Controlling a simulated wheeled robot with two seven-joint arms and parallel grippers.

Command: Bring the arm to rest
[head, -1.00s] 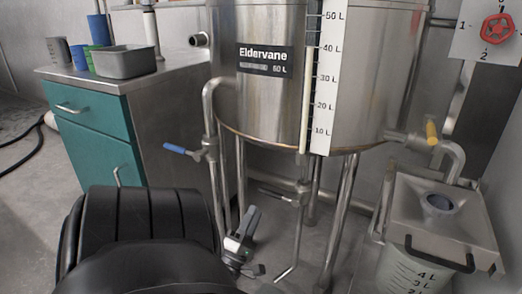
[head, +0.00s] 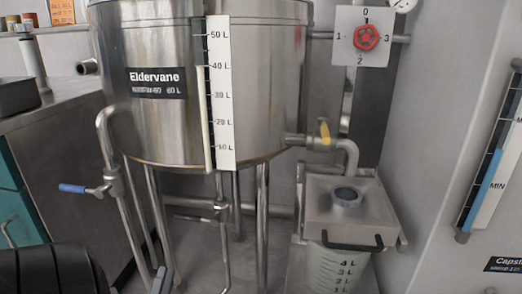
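My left gripper (head: 163,281) shows only as a small grey piece at the bottom edge, in front of the tank's legs. The frame cuts it off, so I cannot tell whether it is open or shut or holds anything. A black part of my own body (head: 50,272) fills the lower left corner. My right gripper is out of view.
A steel Eldervane tank (head: 265,70) stands on legs, with a blue-handled valve (head: 72,188) and a yellow-handled valve (head: 325,132). A red knob (head: 366,37) is on a numbered plate. A steel box (head: 325,205) sits above a measuring container (head: 335,268). A cabinet (head: 75,115) stands left.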

